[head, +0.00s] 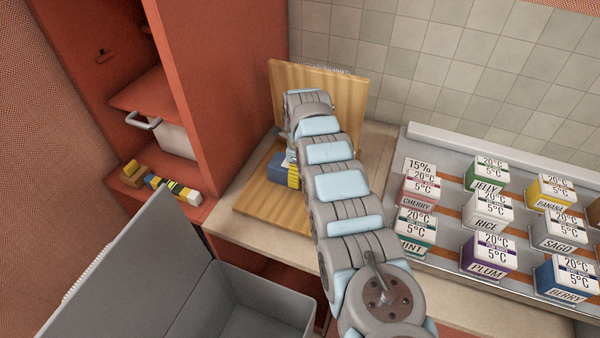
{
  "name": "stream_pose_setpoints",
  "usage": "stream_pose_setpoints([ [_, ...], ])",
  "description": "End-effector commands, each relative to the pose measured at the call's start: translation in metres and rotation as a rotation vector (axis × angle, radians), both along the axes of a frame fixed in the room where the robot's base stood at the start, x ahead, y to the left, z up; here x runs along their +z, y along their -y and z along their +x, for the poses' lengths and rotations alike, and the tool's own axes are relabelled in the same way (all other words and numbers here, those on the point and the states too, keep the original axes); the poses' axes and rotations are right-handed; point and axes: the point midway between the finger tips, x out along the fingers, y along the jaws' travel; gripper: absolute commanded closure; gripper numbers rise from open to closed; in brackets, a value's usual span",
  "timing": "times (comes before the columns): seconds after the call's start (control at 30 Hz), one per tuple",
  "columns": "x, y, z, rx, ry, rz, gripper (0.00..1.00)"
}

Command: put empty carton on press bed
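A hinged pair of wooden boards, which looks like the press, stands on the counter; its lower board, the bed (254,205), lies flat and its upper board (345,95) stands raised against the wall. A small blue and yellow carton-like block (280,172) shows at the bed, partly hidden behind my arm; I cannot tell whether it is empty or resting on the board. My gripper (291,156) is down beside this block, mostly hidden by my arm. Its fingers do not show clearly, so its opening and any hold are unclear.
A grey rack (450,258) on the right carries several labelled cartons, such as cherry (420,187) and plum (489,256). A grey bin (262,300) with its lid raised stands at the front. A red cabinet (222,80) at left holds small blocks (171,187) and a white container (172,138).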

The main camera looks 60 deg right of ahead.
Motion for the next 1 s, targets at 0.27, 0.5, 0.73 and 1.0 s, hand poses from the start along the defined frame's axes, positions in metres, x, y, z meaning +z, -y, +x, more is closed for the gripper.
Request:
stream_pose_setpoints([
  [0.27,0.000,0.000,0.000,0.000,0.000,0.000,0.00],
  [0.5,0.008,0.000,0.001,0.002,0.001,-0.001,0.00],
  [0.73,0.030,0.000,0.001,0.001,0.002,-0.001,0.00],
  [1.0,0.065,0.000,0.002,0.002,0.002,-0.003,0.00],
])
